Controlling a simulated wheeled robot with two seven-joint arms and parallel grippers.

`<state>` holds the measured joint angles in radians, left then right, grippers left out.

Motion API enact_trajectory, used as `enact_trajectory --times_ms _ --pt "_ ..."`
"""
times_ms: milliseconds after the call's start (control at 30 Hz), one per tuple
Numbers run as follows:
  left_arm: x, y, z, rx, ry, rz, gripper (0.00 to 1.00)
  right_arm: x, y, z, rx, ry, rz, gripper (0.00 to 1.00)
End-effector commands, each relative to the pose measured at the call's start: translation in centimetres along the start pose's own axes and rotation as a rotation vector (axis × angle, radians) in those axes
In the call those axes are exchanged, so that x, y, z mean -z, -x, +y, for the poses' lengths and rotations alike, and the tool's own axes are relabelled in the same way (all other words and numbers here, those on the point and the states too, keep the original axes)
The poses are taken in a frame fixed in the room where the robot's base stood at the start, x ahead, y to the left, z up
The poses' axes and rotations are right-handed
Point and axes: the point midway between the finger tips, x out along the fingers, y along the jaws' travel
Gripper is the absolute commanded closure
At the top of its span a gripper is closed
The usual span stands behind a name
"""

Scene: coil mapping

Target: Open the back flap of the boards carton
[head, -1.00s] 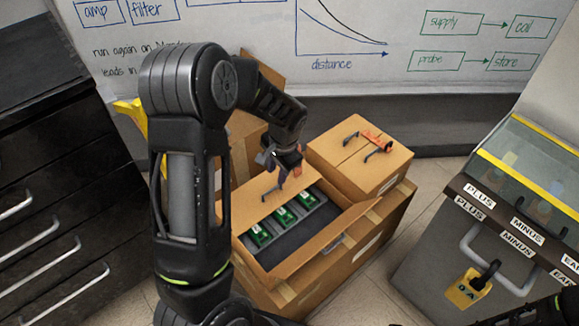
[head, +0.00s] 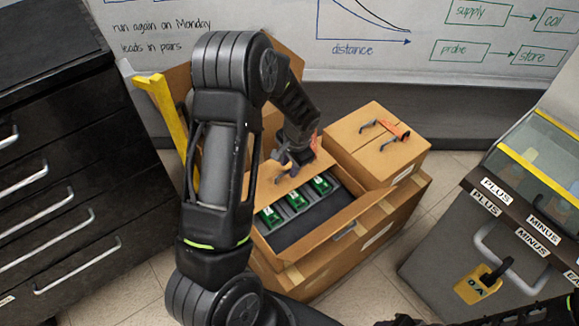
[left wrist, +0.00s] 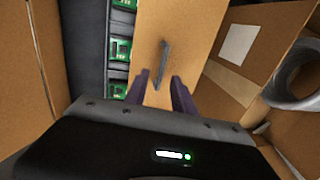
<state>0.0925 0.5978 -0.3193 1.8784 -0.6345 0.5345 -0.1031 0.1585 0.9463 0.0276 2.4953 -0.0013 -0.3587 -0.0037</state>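The boards carton (head: 355,208) stands with its front side open, and green boards (head: 296,201) sit in its grey slots. Its back flap (head: 284,189) lies over the rear part of the box and carries a small grey handle (head: 287,173). My left gripper (head: 288,168) is over this flap. In the left wrist view, the flap (left wrist: 185,25) runs between the boards (left wrist: 121,50) and another cardboard face. The two fingers of the gripper (left wrist: 160,84) are apart, with the handle (left wrist: 163,60) between and just ahead of them. No contact is visible. My right gripper is out of view.
A closed carton (head: 370,145) with an orange-and-black tool (head: 385,134) on top stands right behind the boards carton. Tall open cardboard (head: 178,85) and a yellow piece (head: 170,115) are behind my arm. Black drawers (head: 60,190) stand left; a padlocked grey bin (head: 430,255) stands right.

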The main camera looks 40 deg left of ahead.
Motion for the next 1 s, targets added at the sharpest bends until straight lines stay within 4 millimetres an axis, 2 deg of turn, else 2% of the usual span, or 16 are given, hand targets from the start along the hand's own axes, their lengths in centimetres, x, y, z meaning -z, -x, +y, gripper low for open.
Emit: enact_trajectory --times_ms 100,367,767,1000 --pt "-0.05 -0.88 -0.04 0.0 0.001 -0.001 0.69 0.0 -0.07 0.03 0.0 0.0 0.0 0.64" --pt "-0.01 -0.99 -0.04 0.0 0.001 0.0 0.69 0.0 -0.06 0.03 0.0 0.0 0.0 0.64" --pt "-0.01 -0.97 -0.02 0.0 0.001 0.0 1.0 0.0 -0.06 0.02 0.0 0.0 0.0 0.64" --pt "0.0 -0.97 -0.02 0.0 0.001 0.0 1.0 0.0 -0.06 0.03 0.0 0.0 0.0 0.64"
